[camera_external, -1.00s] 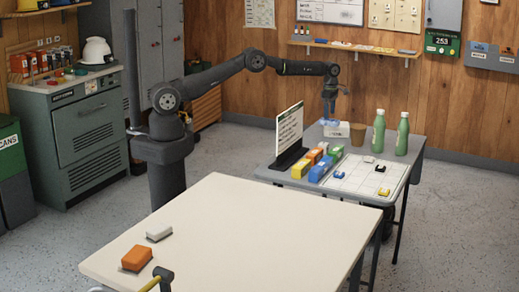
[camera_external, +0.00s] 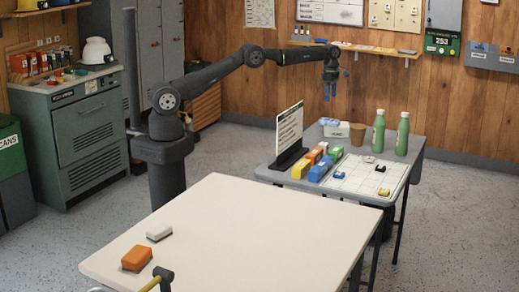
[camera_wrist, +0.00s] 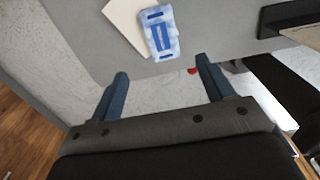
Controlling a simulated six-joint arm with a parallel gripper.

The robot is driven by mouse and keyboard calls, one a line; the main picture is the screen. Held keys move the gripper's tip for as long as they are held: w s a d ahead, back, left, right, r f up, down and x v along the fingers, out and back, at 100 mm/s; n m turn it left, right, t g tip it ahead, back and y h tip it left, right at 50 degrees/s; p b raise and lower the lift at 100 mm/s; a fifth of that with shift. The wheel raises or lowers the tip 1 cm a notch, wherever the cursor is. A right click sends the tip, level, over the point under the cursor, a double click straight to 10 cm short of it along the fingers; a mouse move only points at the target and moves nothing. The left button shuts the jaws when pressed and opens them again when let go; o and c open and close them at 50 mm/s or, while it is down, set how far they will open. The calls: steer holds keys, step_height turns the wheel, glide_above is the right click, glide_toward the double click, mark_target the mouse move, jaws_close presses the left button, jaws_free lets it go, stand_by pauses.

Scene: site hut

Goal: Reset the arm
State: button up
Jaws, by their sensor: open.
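My gripper (camera_external: 330,90) is raised above the far edge of the small grey table in the external view, fingers pointing down. In the wrist view its two blue fingers (camera_wrist: 162,85) are spread apart with nothing between them. A white box (camera_external: 337,130) stands on the table below the gripper, with a blue-and-white item (camera_external: 329,122) on top. In the wrist view that item (camera_wrist: 161,33) lies on the pale box (camera_wrist: 122,22), beyond the fingertips and apart from them.
The grey table (camera_external: 398,195) also holds two green bottles (camera_external: 379,131), a brown cup (camera_external: 369,159), a dark-based sign (camera_external: 290,129), several coloured boxes (camera_external: 319,170) and a white gridded sheet (camera_external: 350,184). A large cream table (camera_external: 240,235) in front is mostly bare. A wall shelf (camera_external: 355,47) is behind.

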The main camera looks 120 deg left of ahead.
mark_target(329, 120)
step_height(329, 120, down, 12)
steer(key=shift+r, duration=0.15)
step_height(329, 120, up, 4)
steer(key=shift+f, duration=0.1)
steer(key=w+d+r, duration=0.4)
steer(key=d+r, duration=0.3)
steer(key=d, duration=0.5)
steer(key=w+d+f+m, duration=0.15)
steer(key=w+d, duration=0.35)
steer(key=d, duration=0.8)
steer(key=w+d+m, duration=0.3)
steer(key=w+d, duration=0.3)
steer(key=d, duration=0.7)
steer(key=s+d+f+m, duration=0.1)
steer(key=d+m, duration=0.1)
steer(key=d, duration=1.3)
steer(key=s+d+m, duration=0.2)
steer(key=d+m, duration=0.1)
steer(key=d, duration=1.3)
steer(key=shift+d+f, duration=0.25)
steer(key=shift+f, duration=0.1)
steer(key=shift+o, duration=0.3)
